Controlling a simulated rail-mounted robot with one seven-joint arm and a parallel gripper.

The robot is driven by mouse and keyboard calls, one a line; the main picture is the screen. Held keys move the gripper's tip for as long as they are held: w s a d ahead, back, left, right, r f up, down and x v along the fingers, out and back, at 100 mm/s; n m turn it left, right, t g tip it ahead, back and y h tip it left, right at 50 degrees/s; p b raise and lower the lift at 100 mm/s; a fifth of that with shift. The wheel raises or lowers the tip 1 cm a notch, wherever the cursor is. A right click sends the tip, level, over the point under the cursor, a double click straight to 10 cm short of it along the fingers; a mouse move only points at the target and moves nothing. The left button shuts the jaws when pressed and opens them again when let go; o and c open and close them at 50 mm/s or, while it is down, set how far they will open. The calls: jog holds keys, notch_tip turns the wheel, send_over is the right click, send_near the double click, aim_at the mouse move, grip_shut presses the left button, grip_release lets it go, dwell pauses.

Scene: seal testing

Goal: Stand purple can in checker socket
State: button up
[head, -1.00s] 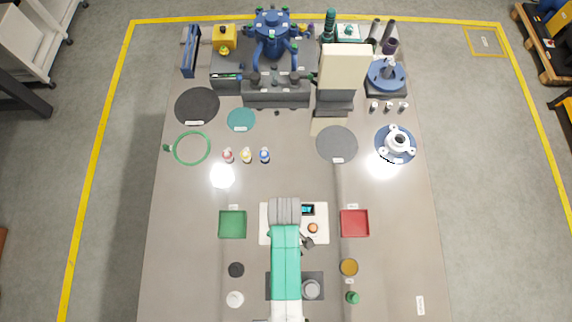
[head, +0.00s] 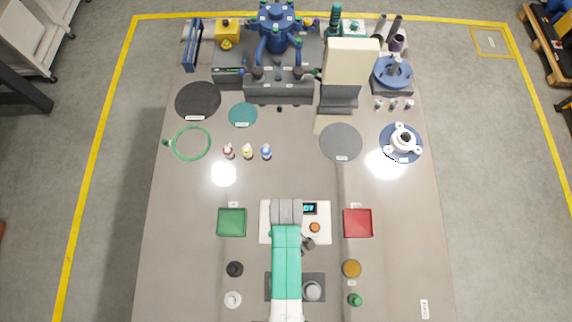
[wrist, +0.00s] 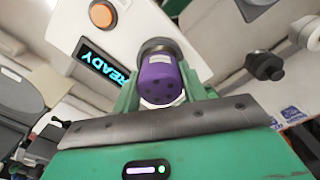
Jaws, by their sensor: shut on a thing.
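The purple can (wrist: 160,80) is between the green fingers of my gripper (wrist: 161,88) in the wrist view. The gripper is shut on the can's sides, and its dotted end faces the camera. The can's far end is at a dark round part (wrist: 156,45) on the white checker (wrist: 75,22); I cannot tell whether it is inside the socket. The checker's display (wrist: 99,63) reads READY. In the head view the checker (head: 266,232) lies under my arm, which hides the can, socket and fingers.
A green tray (head: 232,222) stands left of the checker and a red tray (head: 358,223) right of it. An orange button (wrist: 103,13) is on the checker's face. Three small bottles (head: 248,152) stand beyond it. The table between them and the checker is mostly clear.

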jog(key=shift+f+b, duration=0.3)
jog(key=shift+f, duration=0.1)
jog(key=o, duration=1.1)
notch_tip(320, 180, up, 7)
jog(key=p, duration=0.8)
jog(key=shift+r, duration=0.2)
jog(key=shift+f, duration=0.2)
